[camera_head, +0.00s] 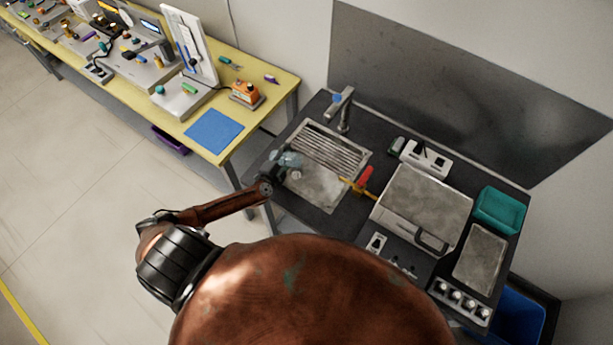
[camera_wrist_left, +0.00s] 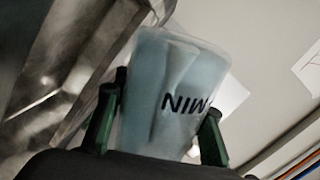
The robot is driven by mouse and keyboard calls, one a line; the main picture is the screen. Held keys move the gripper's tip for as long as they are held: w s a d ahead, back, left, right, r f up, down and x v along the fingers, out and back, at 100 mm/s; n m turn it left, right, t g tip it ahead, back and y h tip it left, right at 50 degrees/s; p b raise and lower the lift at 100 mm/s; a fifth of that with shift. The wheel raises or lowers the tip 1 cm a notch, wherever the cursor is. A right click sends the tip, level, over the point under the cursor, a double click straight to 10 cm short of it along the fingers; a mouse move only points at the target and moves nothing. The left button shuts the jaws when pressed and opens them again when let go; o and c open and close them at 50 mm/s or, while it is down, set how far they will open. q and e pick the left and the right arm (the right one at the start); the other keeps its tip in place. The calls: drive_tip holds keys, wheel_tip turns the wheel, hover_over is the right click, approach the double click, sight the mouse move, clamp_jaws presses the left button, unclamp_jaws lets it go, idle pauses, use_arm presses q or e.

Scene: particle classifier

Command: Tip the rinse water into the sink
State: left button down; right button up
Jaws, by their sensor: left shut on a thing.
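My left gripper (camera_head: 278,172) is at the left side of the sink (camera_head: 318,186). It is shut on a translucent pale-blue cup (camera_head: 291,159). In the left wrist view the cup (camera_wrist_left: 172,95) sits between the two green-edged fingers (camera_wrist_left: 160,125), with dark letters on its side. In the head view the cup is over the sink's left edge, near the ribbed part of the basin. The cup is small and partly covered by the gripper there, so I cannot tell its tilt or water level. My right gripper is not in view.
A faucet (camera_head: 344,108) stands behind the sink. A red-and-yellow tool (camera_head: 361,182) lies at its right edge. A grey metal box (camera_head: 423,205), a teal tray (camera_head: 499,210) and a white holder (camera_head: 425,158) are further right. A yellow bench (camera_head: 180,127) with equipment is at left.

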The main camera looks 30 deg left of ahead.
use_arm(q)
drive_tip(key=shift+d+f+m+y+p, duration=0.3)
drive_tip(key=shift+m+p, duration=0.2)
drive_tip(key=shift+m, duration=0.3)
idle(0.6)
